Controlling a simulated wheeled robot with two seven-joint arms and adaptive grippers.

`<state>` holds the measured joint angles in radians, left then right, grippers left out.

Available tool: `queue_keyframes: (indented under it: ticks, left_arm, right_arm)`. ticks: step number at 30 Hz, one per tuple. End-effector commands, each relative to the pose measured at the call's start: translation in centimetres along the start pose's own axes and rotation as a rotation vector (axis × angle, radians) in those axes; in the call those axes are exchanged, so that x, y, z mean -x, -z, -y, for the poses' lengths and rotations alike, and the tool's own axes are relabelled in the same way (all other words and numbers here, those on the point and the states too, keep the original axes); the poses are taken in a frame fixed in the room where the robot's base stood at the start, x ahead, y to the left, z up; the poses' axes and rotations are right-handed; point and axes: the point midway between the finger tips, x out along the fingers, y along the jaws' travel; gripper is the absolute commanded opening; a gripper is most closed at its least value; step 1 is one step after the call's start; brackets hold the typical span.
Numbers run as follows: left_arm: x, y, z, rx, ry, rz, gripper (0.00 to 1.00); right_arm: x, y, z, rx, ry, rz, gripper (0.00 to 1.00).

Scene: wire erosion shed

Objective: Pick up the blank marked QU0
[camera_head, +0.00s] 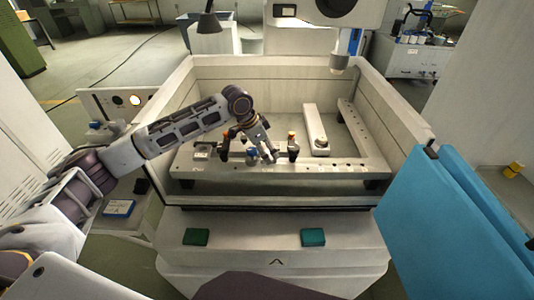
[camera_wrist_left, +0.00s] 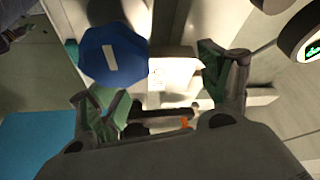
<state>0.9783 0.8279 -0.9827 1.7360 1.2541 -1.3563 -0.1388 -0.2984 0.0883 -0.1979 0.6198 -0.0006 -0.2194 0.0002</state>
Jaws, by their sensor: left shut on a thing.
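My left gripper (camera_head: 263,154) reaches down into the machine's tank, at the front rail of the metal frame (camera_head: 340,165). In the left wrist view my left gripper (camera_wrist_left: 160,76) has its green-padded fingers on either side of a pale block, the blank (camera_wrist_left: 172,76), and is shut on it. Faint dark marks show on the block's bright face, too small to read as QU0. In the head view the gripper largely hides the blank. My right gripper is not in view.
A blue knob (camera_wrist_left: 113,55) with a white bar is close beside the left finger. An orange-topped clamp (camera_head: 292,145) stands just right of the gripper. The tank walls (camera_head: 408,122) surround the frame. A blue panel (camera_head: 445,220) stands at the right.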

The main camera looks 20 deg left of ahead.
Motion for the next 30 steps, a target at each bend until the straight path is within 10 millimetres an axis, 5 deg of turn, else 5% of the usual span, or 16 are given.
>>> queue_keyframes:
  ticks: [11,30]
  left_arm:
    - [0.4,0.3,-0.4,-0.005,-0.008,0.004,0.21]
    - [7.9,3.5,-0.2,-0.002,-0.004,-0.001,0.21]
  right_arm:
    - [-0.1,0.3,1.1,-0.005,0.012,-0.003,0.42]
    - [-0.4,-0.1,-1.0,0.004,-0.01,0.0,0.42]
